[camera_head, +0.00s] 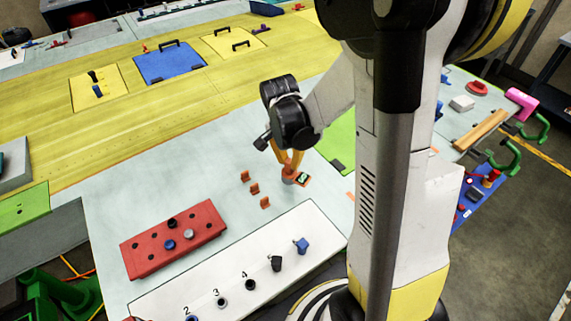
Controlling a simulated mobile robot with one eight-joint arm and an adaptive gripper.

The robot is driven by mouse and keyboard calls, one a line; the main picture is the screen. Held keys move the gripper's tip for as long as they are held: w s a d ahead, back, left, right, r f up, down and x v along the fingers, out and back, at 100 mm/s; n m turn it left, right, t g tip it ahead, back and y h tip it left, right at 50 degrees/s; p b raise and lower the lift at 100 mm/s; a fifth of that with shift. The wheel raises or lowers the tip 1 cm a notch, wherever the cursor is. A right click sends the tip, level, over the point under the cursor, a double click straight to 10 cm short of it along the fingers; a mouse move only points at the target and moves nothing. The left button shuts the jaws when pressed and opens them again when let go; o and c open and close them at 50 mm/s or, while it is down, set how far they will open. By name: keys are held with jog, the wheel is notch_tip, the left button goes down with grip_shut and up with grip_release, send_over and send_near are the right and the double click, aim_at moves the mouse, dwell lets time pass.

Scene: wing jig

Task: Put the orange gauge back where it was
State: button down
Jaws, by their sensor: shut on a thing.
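The orange gauge (304,180), with a small dark and green face, is low over the pale grey surface right of the centre of the head view. My gripper (291,170) points down at it from above and is shut on it. The fingers and the gauge overlap, so the exact grip is hard to make out. I cannot tell whether the gauge touches the surface. Three small orange upright pieces (254,189) stand in a slanting row just left of the gauge.
A red block (205,222) with holes and several plugs lies to the left. A white strip (319,228) with numbered spots, dark pegs and a blue piece (301,245) lies in front. A green panel (340,140) is behind. My arm hides much of the right side.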

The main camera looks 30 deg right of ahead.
aim_at(290, 169)
jog(key=shift+f, duration=1.9)
jog(key=shift+f+b, duration=0.2)
jog(key=shift+b, duration=0.15)
jog(key=c, duration=1.4)
grip_release()
jog(key=shift+c, duration=0.2)
jog(key=shift+r, duration=0.15)
